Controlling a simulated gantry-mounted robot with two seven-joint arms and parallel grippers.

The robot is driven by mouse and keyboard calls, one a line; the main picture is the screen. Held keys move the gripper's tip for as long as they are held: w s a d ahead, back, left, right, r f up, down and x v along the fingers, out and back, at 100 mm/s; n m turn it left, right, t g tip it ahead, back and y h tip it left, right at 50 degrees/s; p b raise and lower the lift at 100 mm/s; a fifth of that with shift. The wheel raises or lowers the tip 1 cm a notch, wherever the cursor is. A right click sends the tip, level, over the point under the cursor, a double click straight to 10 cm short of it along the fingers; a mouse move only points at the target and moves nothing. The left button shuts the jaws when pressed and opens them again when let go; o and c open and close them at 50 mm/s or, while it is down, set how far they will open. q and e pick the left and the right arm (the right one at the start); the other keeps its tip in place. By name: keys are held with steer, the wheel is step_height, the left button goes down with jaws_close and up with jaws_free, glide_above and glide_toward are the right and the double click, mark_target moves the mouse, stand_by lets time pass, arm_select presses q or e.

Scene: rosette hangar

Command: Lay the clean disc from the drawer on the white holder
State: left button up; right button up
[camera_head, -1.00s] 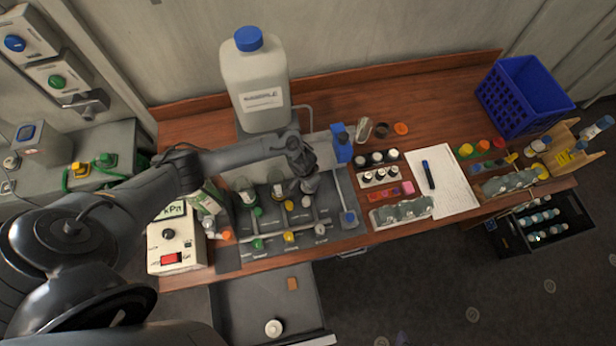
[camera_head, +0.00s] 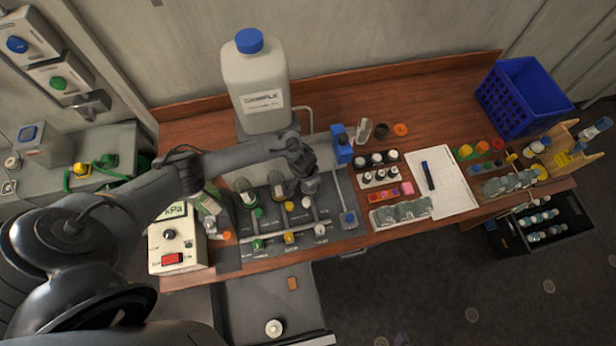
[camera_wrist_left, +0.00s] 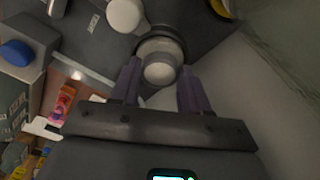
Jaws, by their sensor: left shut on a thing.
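My left gripper (camera_head: 311,186) is over the right end of the dark valve panel on the bench. In the left wrist view its two fingers (camera_wrist_left: 160,88) are shut on a round, pale cup-like piece (camera_wrist_left: 160,66) with a dark rim. Its lower part is hidden. The open grey drawer (camera_head: 247,302) is below the bench front. I cannot tell for sure which piece is the clean disc or the white holder. My right gripper is not in view.
A big white jug (camera_head: 256,85) with a blue cap stands behind the panel. Clear cups (camera_head: 246,190) stand left of my gripper. A blue-topped item (camera_head: 341,143), small bottles (camera_head: 376,160) and a notepad (camera_head: 445,180) are to the right. A blue crate (camera_head: 522,97) stands farther right.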

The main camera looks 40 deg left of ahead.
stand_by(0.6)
arm_select(q)
steer(key=shift+f, duration=0.3)
stand_by(0.4)
steer(key=shift+p, duration=0.3)
stand_by(0.6)
steer(key=o, duration=1.4)
steer(key=shift+c, duration=0.2)
